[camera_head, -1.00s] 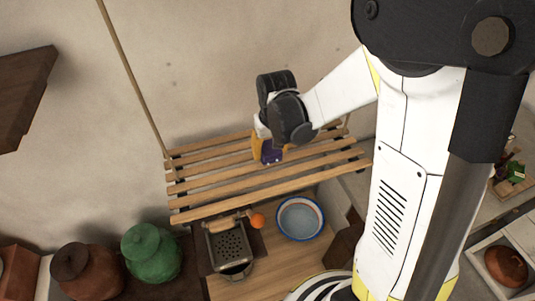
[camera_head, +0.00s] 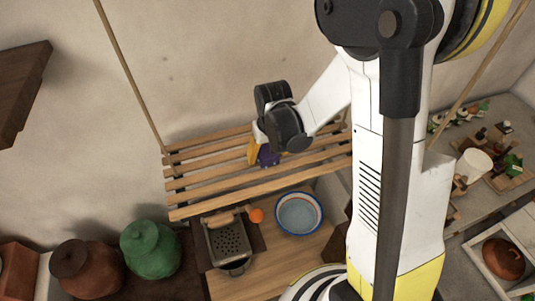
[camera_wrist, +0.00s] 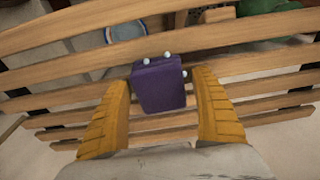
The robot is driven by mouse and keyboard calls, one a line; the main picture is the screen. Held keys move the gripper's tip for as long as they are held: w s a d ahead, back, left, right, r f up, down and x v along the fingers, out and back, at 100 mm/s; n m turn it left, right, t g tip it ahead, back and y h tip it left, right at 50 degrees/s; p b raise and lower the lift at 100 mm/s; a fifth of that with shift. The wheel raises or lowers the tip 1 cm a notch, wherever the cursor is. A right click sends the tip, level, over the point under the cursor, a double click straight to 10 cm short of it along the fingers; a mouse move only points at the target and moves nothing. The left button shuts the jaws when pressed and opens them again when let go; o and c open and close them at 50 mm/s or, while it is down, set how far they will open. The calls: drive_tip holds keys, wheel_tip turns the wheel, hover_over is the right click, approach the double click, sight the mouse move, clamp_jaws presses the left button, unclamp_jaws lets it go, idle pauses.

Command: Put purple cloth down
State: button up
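The purple cloth (camera_head: 268,156) is a small folded block lying on the slatted wooden rack (camera_head: 260,189), below my gripper (camera_head: 262,148). In the wrist view the cloth (camera_wrist: 160,87) sits between the two yellow fingers of my gripper (camera_wrist: 160,80), with narrow gaps on both sides. The fingers look open. The cloth's near edge is by the fingers, and small white dots show at its far edge. In the head view my wrist hides part of the cloth.
The rack hangs by cords. Beneath it are a grater (camera_head: 230,240), an orange ball (camera_head: 256,215) and a blue-rimmed bowl (camera_head: 299,214). A green jar (camera_head: 150,250) and a brown jar (camera_head: 88,270) stand at the left. The rack slats left and right of the cloth are bare.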

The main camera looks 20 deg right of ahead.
sight(270, 156)
wheel_tip(270, 156, up, 13)
drive_tip(key=s, duration=0.2)
drive_tip(key=s+r+t, duration=0.5)
drive_tip(key=s+r, duration=0.2)
drive_tip(key=s, duration=0.5)
drive_tip(key=shift+s+r+p, duration=0.4)
drive_tip(key=shift+p, duration=0.05)
drive_tip(key=shift+w+f, duration=0.1)
wheel_tip(270, 156, down, 31)
drive_tip(key=b, duration=3.1)
drive_tip(key=shift+r, duration=0.25)
